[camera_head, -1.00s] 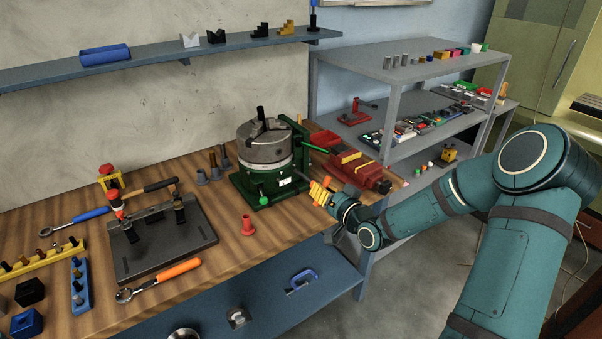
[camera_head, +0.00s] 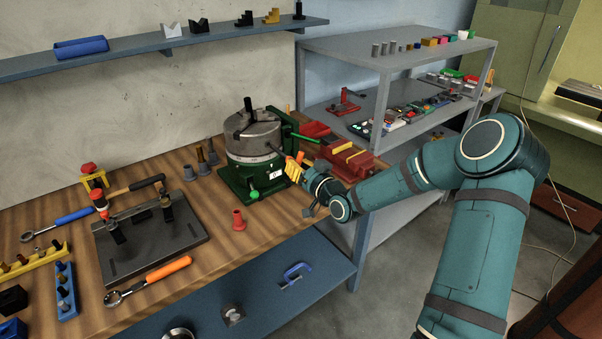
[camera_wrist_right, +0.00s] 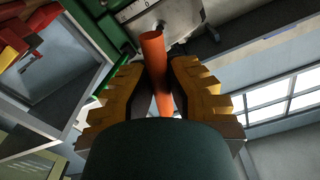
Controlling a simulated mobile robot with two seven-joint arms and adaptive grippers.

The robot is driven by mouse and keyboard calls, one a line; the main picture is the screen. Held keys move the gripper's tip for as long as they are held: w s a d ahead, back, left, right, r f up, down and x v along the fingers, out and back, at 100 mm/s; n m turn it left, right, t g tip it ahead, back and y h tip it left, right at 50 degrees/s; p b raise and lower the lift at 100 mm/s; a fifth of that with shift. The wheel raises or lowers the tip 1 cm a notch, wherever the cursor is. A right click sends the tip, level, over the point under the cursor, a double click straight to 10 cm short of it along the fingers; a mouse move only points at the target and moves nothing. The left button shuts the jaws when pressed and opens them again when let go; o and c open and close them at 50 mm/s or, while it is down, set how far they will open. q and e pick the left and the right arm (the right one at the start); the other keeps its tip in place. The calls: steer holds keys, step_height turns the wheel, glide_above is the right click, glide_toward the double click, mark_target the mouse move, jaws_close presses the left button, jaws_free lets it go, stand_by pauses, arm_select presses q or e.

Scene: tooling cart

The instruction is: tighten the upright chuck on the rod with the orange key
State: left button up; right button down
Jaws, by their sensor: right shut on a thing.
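The upright chuck (camera_head: 253,137) is a grey steel cylinder with jaws on top, seated on a green base (camera_head: 240,186) on the wooden bench. A dark rod (camera_head: 248,104) stands upright in its middle. My right gripper (camera_head: 293,168), with yellow fingers, is just right of the chuck. It is shut on the orange key (camera_wrist_right: 154,60), which shows between the fingers in the right wrist view. The key points toward the chuck's side; its tip is hidden there, so I cannot tell whether it is seated. My left gripper is out of view.
A red vise (camera_head: 345,158) stands close behind my right gripper. A small red flanged piece (camera_head: 238,220) is on the bench in front of the chuck. A dark fixture plate (camera_head: 150,245) and an orange-handled ratchet (camera_head: 150,280) lie to the left. A grey shelf rack (camera_head: 400,50) stands behind.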

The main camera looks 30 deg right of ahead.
steer(key=n+b, duration=0.3)
steer(key=n, duration=0.4)
steer(key=shift+f, duration=0.1)
steer(key=n+b, duration=0.4)
steer(key=b, duration=0.2)
steer(key=shift+n, duration=2.6)
steer(key=shift+w+a, duration=0.1)
steer(key=shift+w, duration=0.5)
steer(key=shift+w, duration=0.6)
steer(key=shift+m, duration=0.3)
